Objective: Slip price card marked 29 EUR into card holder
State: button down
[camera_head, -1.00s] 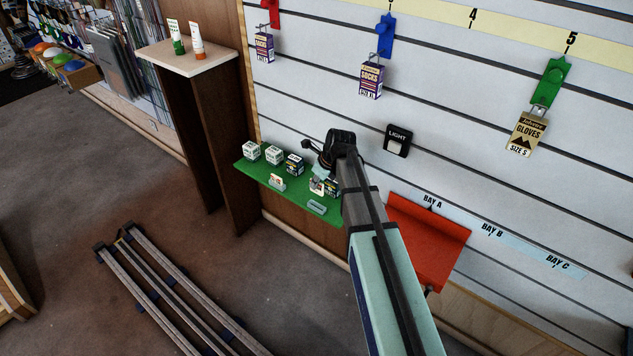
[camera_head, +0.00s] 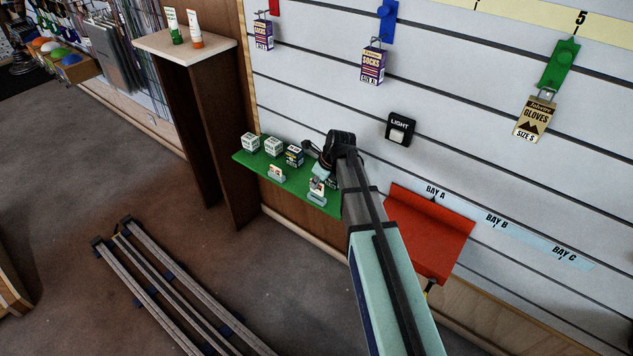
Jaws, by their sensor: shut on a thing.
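The green shelf (camera_head: 258,165) is fixed low on the slatted wall. My gripper (camera_head: 321,173) is over its right end, shut on a small white price card (camera_head: 317,185). The card is upright, at the pale card holder (camera_head: 316,199) near the shelf's front edge. Its lower edge meets or overlaps the holder in this view; I cannot tell whether it sits in the slot. Its print is too small to read. A second holder (camera_head: 277,178) to the left bears another card (camera_head: 276,170). My arm hides the shelf's right end.
Small boxes stand along the shelf's back: two white-and-green ones (camera_head: 250,142) (camera_head: 274,147) and a dark one (camera_head: 294,155).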

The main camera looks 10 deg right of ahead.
aim_at(315, 192)
jog(key=shift+f+b, duration=0.8)
jog(key=shift+f, duration=0.7)
jog(key=c, duration=1.2)
grip_release()
jog(key=shift+o, duration=0.2)
jog(key=shift+f, duration=0.1)
jog(key=v, duration=1.2)
